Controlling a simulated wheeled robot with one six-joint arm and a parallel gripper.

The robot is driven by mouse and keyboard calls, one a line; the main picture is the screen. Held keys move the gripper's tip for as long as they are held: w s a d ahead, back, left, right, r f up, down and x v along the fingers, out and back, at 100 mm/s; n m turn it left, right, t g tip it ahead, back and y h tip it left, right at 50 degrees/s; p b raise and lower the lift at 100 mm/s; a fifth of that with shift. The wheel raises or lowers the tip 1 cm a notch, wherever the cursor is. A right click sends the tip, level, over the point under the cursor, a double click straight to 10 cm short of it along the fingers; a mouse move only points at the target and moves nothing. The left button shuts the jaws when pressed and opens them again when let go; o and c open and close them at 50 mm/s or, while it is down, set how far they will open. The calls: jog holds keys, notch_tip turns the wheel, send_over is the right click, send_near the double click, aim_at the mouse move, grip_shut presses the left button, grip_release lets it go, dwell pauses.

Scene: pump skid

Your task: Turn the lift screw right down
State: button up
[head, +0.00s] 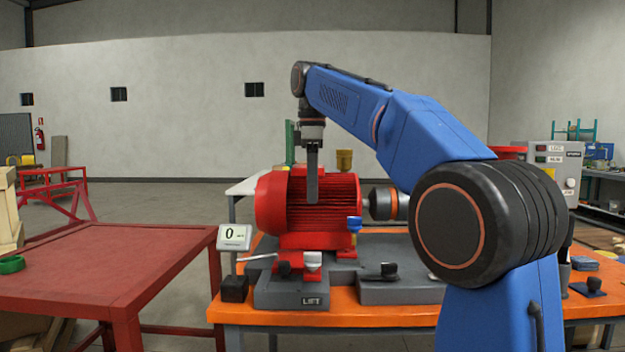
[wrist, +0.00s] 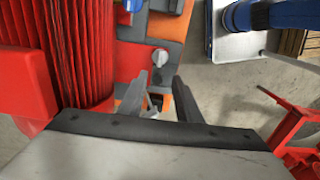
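The lift screw (head: 313,260) has a pale grey head and stands on the grey base block just above a plate marked LIFT (head: 312,301). I take the pale round knob in the wrist view (wrist: 158,57) to be the same screw. My gripper (head: 312,198) hangs pointing down in front of the red motor (head: 265,210), above the screw and apart from it. In the wrist view my gripper (wrist: 160,95) has its two dark fingers spread with a gap between them, and neither touches the screw. How far down the screw is cannot be told.
A small display (head: 235,237) reading 0 stands left of the base. A blue-topped screw (head: 355,224) and dark knobs (head: 388,270) sit nearby. The motor is close beside my gripper. A red table (head: 95,265) stands to the left, mostly bare.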

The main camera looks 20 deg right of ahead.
jog(key=shift+r, duration=1.15)
jog(key=s+d+f+m+t, duration=0.2)
jog(key=s+f+m, duration=0.5)
jog(key=s+f, duration=0.9)
jog(key=s+d+f+m+t, duration=0.2)
jog(key=s+d+f+m, duration=0.3)
jog(key=s+f, duration=1.2)
notch_tip(320, 180, down, 6)
jog(key=m, duration=0.2)
jog(key=shift+m+t, duration=0.3)
jog(key=shift+t, duration=0.1)
jog(key=shift+s+r, duration=0.1)
jog(key=shift+r, duration=0.05)
